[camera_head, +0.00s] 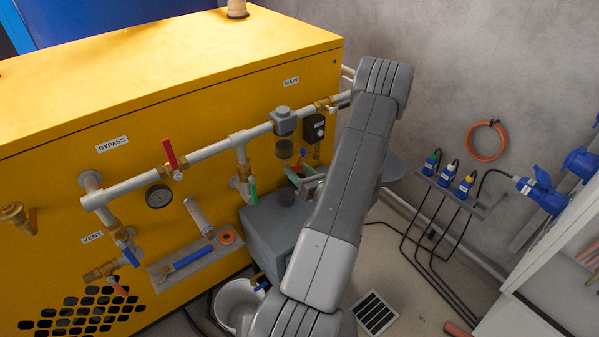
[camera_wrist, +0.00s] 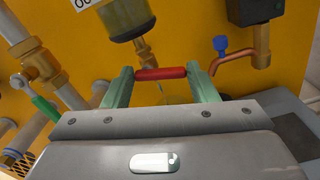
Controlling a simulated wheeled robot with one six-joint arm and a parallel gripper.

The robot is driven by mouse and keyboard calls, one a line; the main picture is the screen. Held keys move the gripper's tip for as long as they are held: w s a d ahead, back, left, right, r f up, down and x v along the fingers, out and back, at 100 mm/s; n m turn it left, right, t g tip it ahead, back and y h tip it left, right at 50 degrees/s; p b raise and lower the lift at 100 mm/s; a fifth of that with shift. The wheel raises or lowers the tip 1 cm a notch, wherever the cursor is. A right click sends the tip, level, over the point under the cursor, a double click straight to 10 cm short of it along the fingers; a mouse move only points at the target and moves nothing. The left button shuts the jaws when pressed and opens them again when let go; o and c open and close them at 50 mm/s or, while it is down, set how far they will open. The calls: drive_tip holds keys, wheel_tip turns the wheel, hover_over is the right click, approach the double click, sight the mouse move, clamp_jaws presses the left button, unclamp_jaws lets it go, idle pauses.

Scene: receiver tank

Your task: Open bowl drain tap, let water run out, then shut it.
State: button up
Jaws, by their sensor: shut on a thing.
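The filter bowl (camera_head: 284,148) hangs under a grey head on the pipe run. In the wrist view the murky olive bowl (camera_wrist: 124,18) is cut by the top edge. Under it is the brass drain tap (camera_wrist: 145,50) with a red handle (camera_wrist: 160,73) lying crosswise. My gripper (camera_wrist: 162,78) has its green fingers at the two ends of this handle and is shut on it. In the head view my gripper (camera_head: 303,180) is below the bowl, partly hidden by my arm. A thin pale streak shows below the handle; I cannot tell if it is water.
A black box (camera_wrist: 255,10) with a brass and copper outlet and a blue tap (camera_wrist: 221,44) is close on the right. A green-handled valve (camera_wrist: 45,108) is on the left. A grey box (camera_head: 262,228) stands below, with a white bucket (camera_head: 232,295) beside it.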

drive_tip(key=m, duration=0.4)
drive_tip(key=shift+f+m, duration=0.3)
drive_tip(key=shift+s+a+f+m+p, duration=0.1)
drive_tip(key=shift+m+p, duration=0.1)
drive_tip(key=shift+m, duration=0.75)
drive_tip(key=shift+s+a+f+m+p, duration=0.1)
drive_tip(key=shift+m+p, duration=0.05)
drive_tip(key=shift+m, duration=0.8)
drive_tip(key=o, duration=1)
